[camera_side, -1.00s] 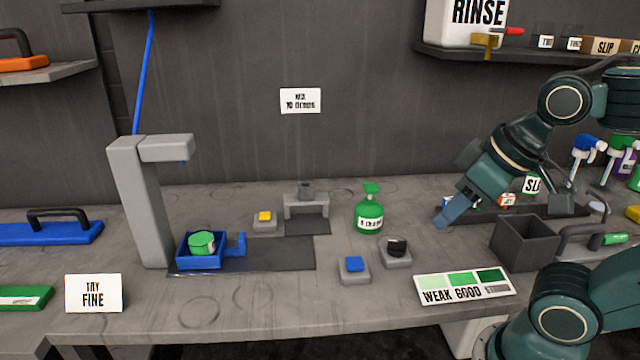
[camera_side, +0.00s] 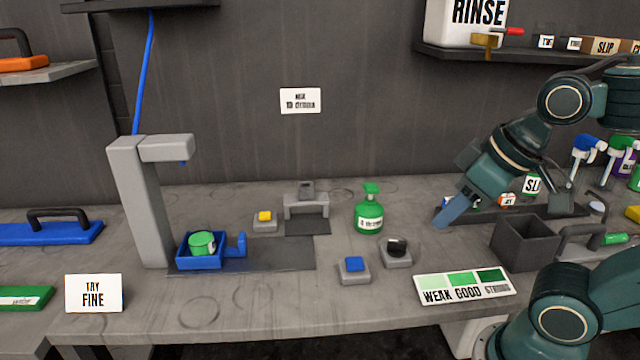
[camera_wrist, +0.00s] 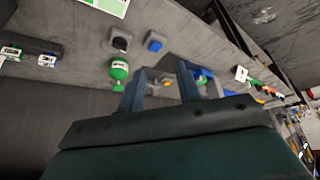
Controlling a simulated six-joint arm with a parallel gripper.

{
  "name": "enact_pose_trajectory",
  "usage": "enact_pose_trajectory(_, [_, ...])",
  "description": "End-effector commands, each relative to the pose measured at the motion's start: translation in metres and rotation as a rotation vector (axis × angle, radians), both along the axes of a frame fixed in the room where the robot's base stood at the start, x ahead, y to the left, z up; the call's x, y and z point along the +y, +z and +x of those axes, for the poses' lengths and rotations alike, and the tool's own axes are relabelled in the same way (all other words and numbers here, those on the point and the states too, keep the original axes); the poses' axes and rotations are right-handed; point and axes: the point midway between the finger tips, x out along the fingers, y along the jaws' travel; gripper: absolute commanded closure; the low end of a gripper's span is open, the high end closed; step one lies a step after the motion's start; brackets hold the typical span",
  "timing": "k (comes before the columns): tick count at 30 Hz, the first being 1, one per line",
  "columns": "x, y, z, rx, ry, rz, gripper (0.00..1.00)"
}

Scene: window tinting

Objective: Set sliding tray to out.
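The sliding tray (camera_side: 206,264) is a blue open box with a blue handle (camera_side: 238,245) on its right side. It sits at the left end of a dark flat track (camera_side: 285,254), below the arm of a grey post (camera_side: 140,205). A green round container (camera_side: 202,243) stands in it. In the wrist view, a small part of the blue tray and the green container (camera_wrist: 201,77) shows beside the right finger. My gripper (camera_side: 450,212) is well to the right of the tray, above the bench. In the wrist view its two fingers (camera_wrist: 160,85) stand apart with nothing between them.
A green bottle (camera_side: 369,216), a blue button (camera_side: 354,265), a black knob (camera_side: 397,248), a yellow button (camera_side: 265,217) and a small grey stand (camera_side: 306,202) lie between my gripper and the tray. A dark open bin (camera_side: 525,245) is at the right. The track right of the tray is clear.

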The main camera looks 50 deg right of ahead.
Motion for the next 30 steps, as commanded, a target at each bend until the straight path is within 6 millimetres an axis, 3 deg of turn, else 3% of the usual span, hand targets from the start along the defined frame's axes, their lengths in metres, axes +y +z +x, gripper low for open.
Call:
enact_pose_trajectory(19, [-0.001, 0.005, 0.008, 0.006, -0.015, 0.004, 0.64])
enact_pose_trajectory(23, [-0.002, 0.012, 0.022, 0.016, -0.042, 0.01, 0.64])
enact_pose_trajectory(30, [-0.002, 0.031, 0.068, 0.042, -0.13, 0.026, 0.64])
